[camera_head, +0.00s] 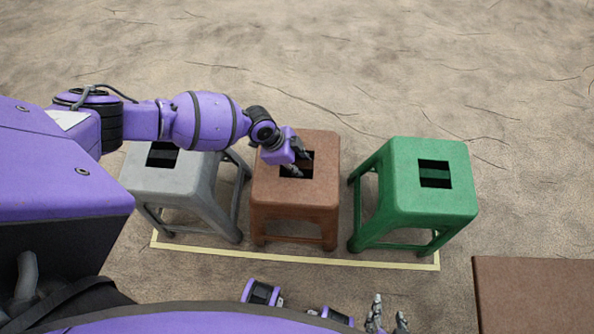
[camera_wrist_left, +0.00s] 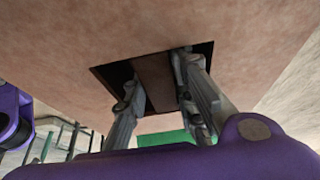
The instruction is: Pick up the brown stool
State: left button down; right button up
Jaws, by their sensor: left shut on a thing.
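The brown stool (camera_head: 325,192) stands upright in the middle of a row of three stools, with a square hole in its seat. Its legs appear to be on the ground. My left gripper (camera_head: 301,164) comes in from the left, with its fingers down at the hole. In the left wrist view, the fingers of the left gripper (camera_wrist_left: 158,82) reach into the hole on either side of a brown strip of the brown stool (camera_wrist_left: 100,45) and are shut on it. My right gripper (camera_head: 388,308) shows at the bottom edge, fingers apart and empty.
A grey stool (camera_head: 190,185) stands left of the brown one, partly behind my left arm. A green stool (camera_head: 450,205) stands close on the right. A yellow line (camera_head: 300,259) runs in front. A brown flat surface (camera_head: 535,295) is at lower right. Sandy ground behind is clear.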

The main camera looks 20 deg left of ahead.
jog(key=shift+r, duration=0.1)
pick_arm(q)
jog(key=shift+w+r, duration=0.1)
pick_arm(e)
jog(key=shift+w, duration=0.1)
pick_arm(q)
jog(key=shift+r+p, duration=0.3)
jog(key=shift+p, duration=0.05)
jog(key=shift+r, duration=0.35)
notch_tip(320, 180, up, 17)
jog(key=p, duration=0.2)
pick_arm(e)
jog(key=r, duration=0.2)
jog(key=shift+w+d+r, duration=0.2)
jog(key=shift+w+r, duration=0.05)
jog(key=shift+r, duration=0.05)
pick_arm(q)
jog(key=shift+r, duration=0.1)
pick_arm(e)
jog(key=shift+w, duration=0.1)
